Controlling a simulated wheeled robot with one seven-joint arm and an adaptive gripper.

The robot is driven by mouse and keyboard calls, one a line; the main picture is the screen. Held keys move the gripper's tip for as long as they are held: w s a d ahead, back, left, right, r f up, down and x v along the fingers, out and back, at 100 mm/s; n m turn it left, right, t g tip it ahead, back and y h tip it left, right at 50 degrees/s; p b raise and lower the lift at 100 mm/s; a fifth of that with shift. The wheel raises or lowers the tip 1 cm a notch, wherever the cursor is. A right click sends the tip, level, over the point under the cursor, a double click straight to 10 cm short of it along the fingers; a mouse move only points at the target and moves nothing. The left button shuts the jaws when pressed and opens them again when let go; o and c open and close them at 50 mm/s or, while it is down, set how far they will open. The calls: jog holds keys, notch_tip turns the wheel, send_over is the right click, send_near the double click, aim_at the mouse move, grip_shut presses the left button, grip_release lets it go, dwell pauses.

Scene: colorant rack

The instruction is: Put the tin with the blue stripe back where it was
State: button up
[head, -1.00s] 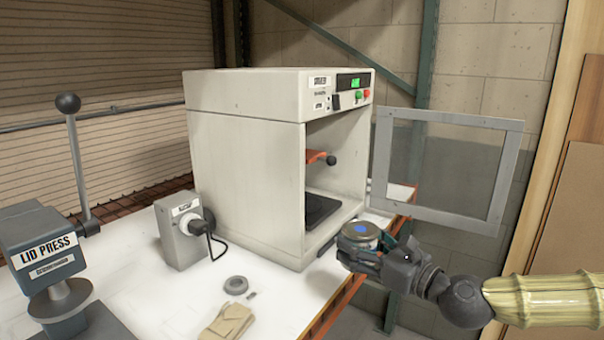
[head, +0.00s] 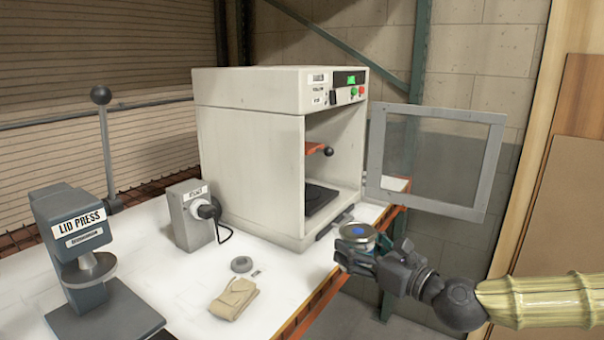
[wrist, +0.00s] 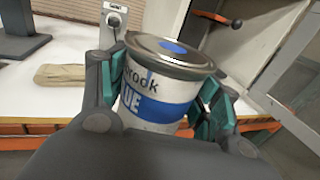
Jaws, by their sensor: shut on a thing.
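The tin with the blue stripe (wrist: 160,92) is white with a blue band, a silver lid and a blue dot on top. My gripper (head: 362,250) is shut on it, with green-lined fingers on both sides of the tin in the wrist view (wrist: 163,100). The tin's lid (head: 357,231) shows in the head view, in front of the open machine and just off the table's front edge. The tin looks about upright. Its place of origin cannot be told from these frames.
A beige machine (head: 248,160) stands open on the white table (head: 185,272), its framed door (head: 437,205) swung out right. A lid press (head: 82,245), a grey switch box (head: 190,222), a dark ring (head: 241,264) and a tan pouch (head: 232,299) are on the table.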

jog(key=shift+d+f+h, duration=0.25)
jog(key=shift+f+h, duration=0.05)
jog(key=w+d+f+m+t+h+p, duration=0.1)
jog(key=w+f+m+t+h, duration=0.1)
jog(key=f, duration=0.4)
jog(key=w+d+f+m+t+h, duration=0.1)
jog(key=w+d+f+m+h, duration=0.15)
jog(key=f, duration=0.35)
jog(key=s+d+f+m+h+p, duration=0.1)
jog(key=s+f+h, duration=0.2)
jog(key=f, duration=0.8)
jog(key=s+d+f+m+t+h, duration=0.1)
jog(key=s+f+m+h, duration=0.1)
jog(key=s+f, duration=0.6)
jog(key=shift+s+f+h+p, duration=0.2)
jog(key=shift+f+h+p, duration=0.2)
jog(key=shift+f+h, duration=0.65)
jog(key=shift+s+d+f+m+y, duration=0.1)
jog(key=shift+d+f+m+y, duration=0.1)
jog(key=shift+f+m+y, duration=0.1)
